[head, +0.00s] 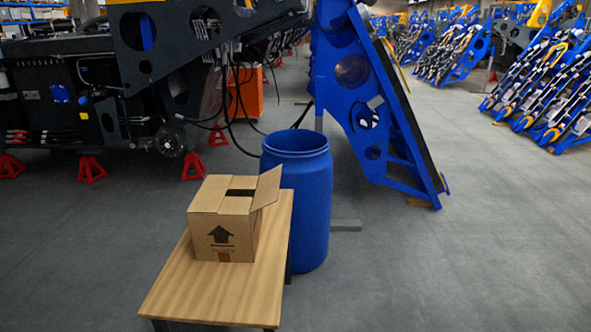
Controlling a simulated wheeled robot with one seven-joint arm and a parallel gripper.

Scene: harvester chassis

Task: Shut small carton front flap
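A small brown cardboard carton (224,232) stands upright on a wooden table (190,285). A dark up-arrow mark is printed on the side facing me. One flap (267,188) stands up and tilts outward along the carton's right edge. The other top flaps (214,192) look folded nearly flat, with a dark gap (240,193) between them showing the inside. I cannot tell what is in the carton. My gripper is not in this view.
A blue open barrel (308,205) stands close behind the table's right side. A blue machine frame (375,110) rises behind it. A dark harvester chassis (60,110) on red stands (90,168) fills the back left. The grey floor (470,250) at right is clear.

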